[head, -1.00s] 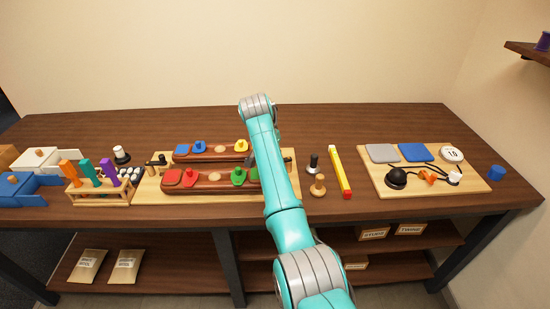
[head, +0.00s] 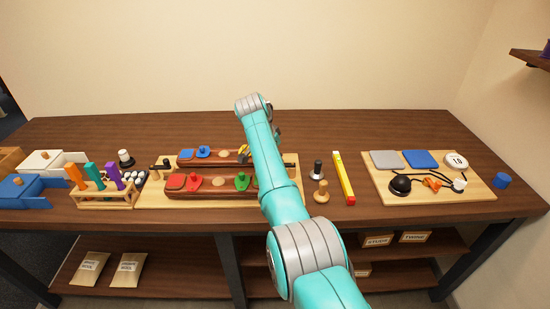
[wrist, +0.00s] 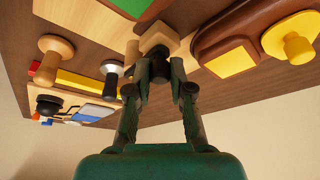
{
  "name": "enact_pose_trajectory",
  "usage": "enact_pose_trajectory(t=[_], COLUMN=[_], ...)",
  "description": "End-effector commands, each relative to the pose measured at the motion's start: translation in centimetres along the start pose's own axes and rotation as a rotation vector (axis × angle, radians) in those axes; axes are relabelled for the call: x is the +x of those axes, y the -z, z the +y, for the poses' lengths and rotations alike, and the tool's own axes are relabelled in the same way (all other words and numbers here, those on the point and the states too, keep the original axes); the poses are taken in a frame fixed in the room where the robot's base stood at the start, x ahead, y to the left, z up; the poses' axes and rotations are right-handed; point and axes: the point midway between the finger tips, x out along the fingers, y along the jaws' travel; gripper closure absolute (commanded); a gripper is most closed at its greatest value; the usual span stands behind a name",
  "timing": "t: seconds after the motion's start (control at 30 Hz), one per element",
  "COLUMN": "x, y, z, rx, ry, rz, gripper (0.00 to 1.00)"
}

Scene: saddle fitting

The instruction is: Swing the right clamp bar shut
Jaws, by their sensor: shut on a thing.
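In the wrist view my gripper (wrist: 157,82) is shut on a small black knob (wrist: 158,60). The knob sits against a pale wooden block (wrist: 160,38), with a dark part between them. It looks like the handle of the right clamp bar, but the bar's full length and angle are hidden. In the head view a dark clamp end (head: 290,165) shows just right of my forearm, at the right end of the pale fitting board (head: 154,195). My forearm hides the gripper's grip there. The left clamp (head: 161,168) with its black knob stands at the board's left end.
Two long brown bodies (head: 212,189) carry coloured pieces on the board. Right of my arm stand a black-and-silver peg (head: 317,170), a wooden peg (head: 321,192) and a yellow bar (head: 343,178). A second board (head: 460,191) lies farther right. The table behind is clear.

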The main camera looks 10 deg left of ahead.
Motion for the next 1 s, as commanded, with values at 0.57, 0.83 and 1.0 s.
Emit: enact_pose_trajectory(t=[0.57,0.83,1.0], x=[-0.1,-3.2,-6.7], y=[0.0,0.1,0.0], z=[0.0,-0.1,-0.1], rx=[-0.001,0.0,0.0], ry=[0.002,0.005,0.006], rz=[0.001,0.003,0.003], gripper=[0.54,0.54,0.54])
